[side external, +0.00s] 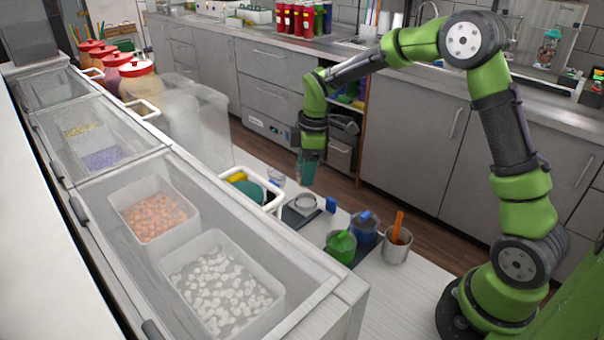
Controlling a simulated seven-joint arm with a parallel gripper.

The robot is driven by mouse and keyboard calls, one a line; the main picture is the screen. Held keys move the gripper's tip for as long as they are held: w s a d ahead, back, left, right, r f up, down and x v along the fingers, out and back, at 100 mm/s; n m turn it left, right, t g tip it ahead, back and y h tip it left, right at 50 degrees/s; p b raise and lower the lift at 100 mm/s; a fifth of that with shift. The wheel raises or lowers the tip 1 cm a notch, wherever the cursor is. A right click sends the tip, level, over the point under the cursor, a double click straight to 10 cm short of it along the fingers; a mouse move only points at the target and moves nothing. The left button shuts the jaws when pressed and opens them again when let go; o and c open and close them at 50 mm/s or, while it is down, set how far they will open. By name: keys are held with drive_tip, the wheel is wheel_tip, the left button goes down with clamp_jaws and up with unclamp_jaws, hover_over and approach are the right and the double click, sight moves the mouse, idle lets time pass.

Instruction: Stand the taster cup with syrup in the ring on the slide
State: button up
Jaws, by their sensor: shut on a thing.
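My gripper (309,160) points down over the work table and is shut on a small teal-tinted cup (307,173). The fingers hide part of the cup, and I cannot make out syrup in it. The cup is above the pale ring (305,202), apart from it as far as I can tell. The ring is on the dark slide (294,217), which has a blue piece (331,205) at its right end. No cup shows in the ring.
A small clear cup (276,176) stands behind the slide. A white bin (277,206) is left of it. A green tub (341,246), a blue tub (364,228) and a metal pot (397,247) stand in front. The glass-topped topping counter (200,185) borders the left.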

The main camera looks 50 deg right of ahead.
drive_tip(key=shift+f, duration=3.05)
drive_tip(key=shift+f, duration=0.1)
drive_tip(key=o, duration=1)
